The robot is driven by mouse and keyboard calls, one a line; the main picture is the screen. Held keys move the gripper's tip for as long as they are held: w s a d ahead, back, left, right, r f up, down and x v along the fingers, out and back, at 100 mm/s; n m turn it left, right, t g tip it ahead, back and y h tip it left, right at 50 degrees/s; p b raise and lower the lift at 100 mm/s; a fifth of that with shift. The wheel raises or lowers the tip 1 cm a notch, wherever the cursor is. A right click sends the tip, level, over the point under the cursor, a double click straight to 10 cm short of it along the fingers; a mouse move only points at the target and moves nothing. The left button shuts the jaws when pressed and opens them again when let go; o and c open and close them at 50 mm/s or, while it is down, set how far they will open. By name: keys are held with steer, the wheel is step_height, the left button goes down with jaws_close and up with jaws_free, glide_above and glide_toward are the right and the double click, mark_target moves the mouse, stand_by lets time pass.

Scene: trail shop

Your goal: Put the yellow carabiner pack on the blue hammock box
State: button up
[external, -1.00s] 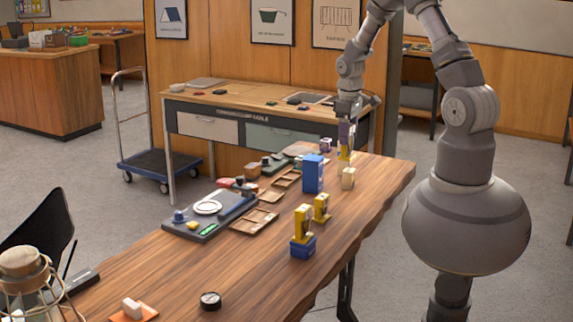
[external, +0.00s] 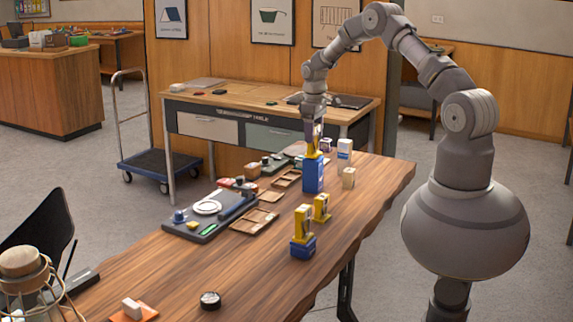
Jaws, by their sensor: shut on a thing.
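My gripper (external: 314,143) is shut on a yellow carabiner pack (external: 313,152) and holds it upright, pointing down. The pack is directly over the tall blue box (external: 313,177), which looks like the hammock box. The pack's lower end meets the box's top edge in this view; I cannot tell if it touches or hovers just above. Another yellow pack (external: 302,221) stands on a low dark-blue box (external: 303,247) nearer the camera. A further yellow pack (external: 321,208) stands on the table just behind it.
A white-and-blue box (external: 344,150) and a beige box (external: 348,178) stand to the right of the tall blue box. Wooden trays (external: 254,221) and a dark board with a plate (external: 208,207) lie to the left. The wooden table's (external: 220,268) front middle is mostly clear.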

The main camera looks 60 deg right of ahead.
steer(key=shift+f, duration=0.3)
steer(key=o, duration=1.5)
steer(key=shift+c, duration=0.2)
step_height(320, 180, up, 12)
steer(key=shift+r+p, duration=0.15)
steer(key=shift+p, duration=0.85)
